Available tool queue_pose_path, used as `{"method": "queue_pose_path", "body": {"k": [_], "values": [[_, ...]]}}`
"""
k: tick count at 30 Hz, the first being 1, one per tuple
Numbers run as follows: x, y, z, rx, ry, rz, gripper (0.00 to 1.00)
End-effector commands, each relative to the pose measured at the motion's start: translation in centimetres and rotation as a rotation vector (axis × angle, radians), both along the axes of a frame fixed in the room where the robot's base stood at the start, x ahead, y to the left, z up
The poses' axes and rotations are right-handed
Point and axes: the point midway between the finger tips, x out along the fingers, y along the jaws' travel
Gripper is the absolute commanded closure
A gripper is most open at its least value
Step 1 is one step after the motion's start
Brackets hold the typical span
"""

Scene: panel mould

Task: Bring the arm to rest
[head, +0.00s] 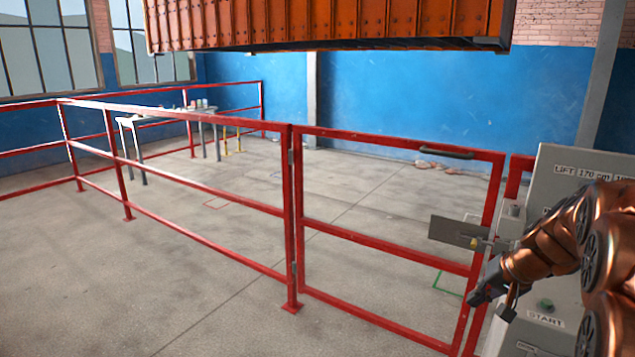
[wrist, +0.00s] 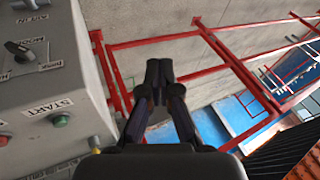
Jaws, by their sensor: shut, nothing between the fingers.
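My gripper (head: 474,298) is at the lower right in the head view, at the end of my copper-coloured arm. It is in front of the grey control box (head: 585,165) and beside the red gate. In the wrist view, the two dark fingers of my gripper (wrist: 158,72) are together and hold nothing. I cannot tell from these views whether the fingers touch anything.
A red gate (head: 400,141) with a grey latch plate (head: 457,232) joins a red railing (head: 205,189) on the left. A large orange ribbed body (head: 320,22) hangs overhead. A table (head: 130,121) stands at the back left. The floor behind the railing is mostly clear.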

Motion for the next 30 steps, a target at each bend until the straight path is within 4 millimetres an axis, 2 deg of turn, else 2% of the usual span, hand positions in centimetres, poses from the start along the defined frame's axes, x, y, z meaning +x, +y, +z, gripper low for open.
{"method": "queue_pose_path", "body": {"k": [1,6,12,15,19,24,27,30], "values": [[-1.2,2.7,0.0,-0.001,0.032,0.039,1.0],[-6.2,9.3,-0.4,-0.019,0.139,0.146,1.0],[-13.4,15.3,-1.4,-0.059,0.268,0.267,1.0],[-17.2,17.4,-1.9,-0.09,0.328,0.326,1.0],[-22.4,19.2,-2.7,-0.139,0.404,0.4,1.0],[-28.5,20.0,-3.7,-0.215,0.491,0.485,1.0],[-31.0,19.9,-4.1,-0.255,0.523,0.518,1.0],[-32.7,19.7,-4.5,-0.282,0.547,0.54,1.0]]}}
